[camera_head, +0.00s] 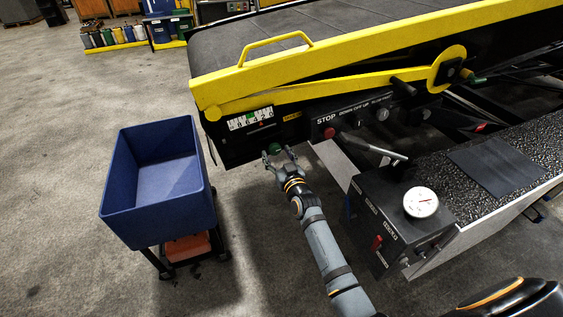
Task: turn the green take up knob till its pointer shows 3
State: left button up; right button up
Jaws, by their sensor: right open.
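The green take up knob (275,148) sits low on the black side of the loader, at its near left end. Above it is a white scale (250,120) with dark marks and a small green mark near its middle; its numbers are too small to read. My right gripper (279,155) is open at the knob, with its fingers around or just in front of it; I cannot tell whether they touch it. The gripper hides part of the knob. My left gripper is not in view.
A blue bin (160,180) on a dark cart stands left of the gripper. A control panel with a red stop button (329,133) is to the right. A box with a white dial gauge (421,202) stands nearer. The yellow rail (350,50) runs above.

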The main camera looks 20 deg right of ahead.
jog(key=s, duration=1.1)
jog(key=shift+s+d, duration=0.15)
jog(key=shift+d, duration=0.05)
jog(key=s+d+f+g, duration=0.1)
jog(key=s+f+g, duration=0.25)
jog(key=f, duration=0.75)
jog(key=s+f+g, duration=0.2)
jog(key=s+f, duration=0.2)
jog(key=f, duration=0.7)
jog(key=s+d+f+g, duration=0.15)
jog(key=s+f, duration=0.25)
jog(key=f, duration=0.7)
jog(key=s+d+f+g, duration=0.1)
jog(key=s+f+g, duration=0.2)
jog(key=s+f, duration=0.3)
jog(key=s+d+f+g+h, duration=0.1)
jog(key=s+f, duration=0.6)
jog(key=s, duration=0.9)
jog(key=s+d+f+g, duration=0.3)
jog(key=s+f+g, duration=0.2)
jog(key=s, duration=0.6)
notch_tip(320, 180, down, 2)
jog(key=shift+s+d+f+g, duration=0.1)
jog(key=shift+s+d+g, duration=0.1)
jog(key=shift+g, duration=0.2)
